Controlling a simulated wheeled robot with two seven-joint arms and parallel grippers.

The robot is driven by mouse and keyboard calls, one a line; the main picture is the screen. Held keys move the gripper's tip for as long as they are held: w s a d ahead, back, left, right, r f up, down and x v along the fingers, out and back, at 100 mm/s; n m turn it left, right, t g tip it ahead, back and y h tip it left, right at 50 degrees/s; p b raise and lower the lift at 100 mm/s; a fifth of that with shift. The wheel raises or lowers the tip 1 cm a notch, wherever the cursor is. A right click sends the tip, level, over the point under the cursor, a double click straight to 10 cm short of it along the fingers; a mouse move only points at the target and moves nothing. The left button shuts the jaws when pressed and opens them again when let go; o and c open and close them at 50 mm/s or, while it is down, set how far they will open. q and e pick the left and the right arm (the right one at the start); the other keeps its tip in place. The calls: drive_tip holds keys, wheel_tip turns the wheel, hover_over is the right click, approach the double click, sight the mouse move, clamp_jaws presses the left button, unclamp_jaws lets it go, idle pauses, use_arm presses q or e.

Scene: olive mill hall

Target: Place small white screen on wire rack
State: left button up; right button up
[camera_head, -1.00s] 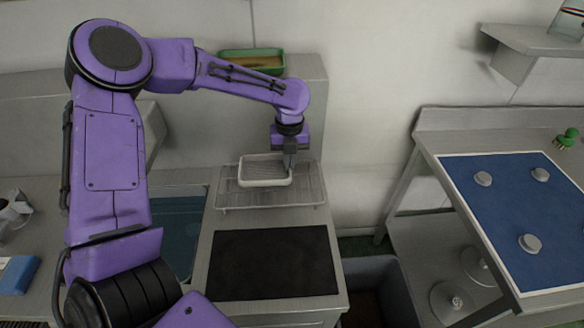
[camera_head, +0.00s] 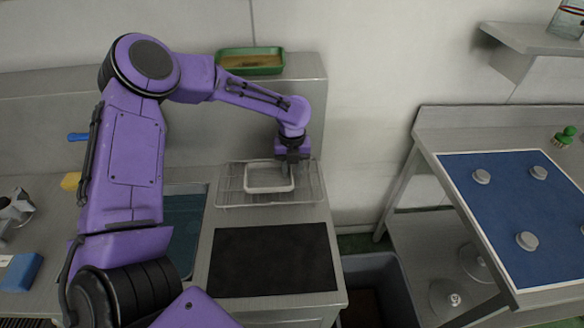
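The small white screen (camera_head: 262,189), a shallow rectangular frame with a pale rim, is at the wire rack (camera_head: 225,187) at the back of the counter. It lies roughly level within the rack's outline; whether it rests on the wires is not clear. My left gripper (camera_head: 289,170) points down at the screen's right rear rim, touching or very close to it. Its fingertips are small and partly hidden, so I cannot see whether they grip the rim. My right gripper is not in view.
A black mat (camera_head: 272,261) lies in front of the rack, with a sink (camera_head: 183,230) to its left. A green tray (camera_head: 250,70) stands on the ledge behind. A grey bin (camera_head: 375,285) is on the floor. A blue mat (camera_head: 520,215) with several grey knobs covers the right table.

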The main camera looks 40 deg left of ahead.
use_arm(q)
drive_tip(key=shift+r, duration=0.1)
wheel_tip(320, 180, up, 12)
drive_tip(key=b, duration=0.1)
idle(0.4)
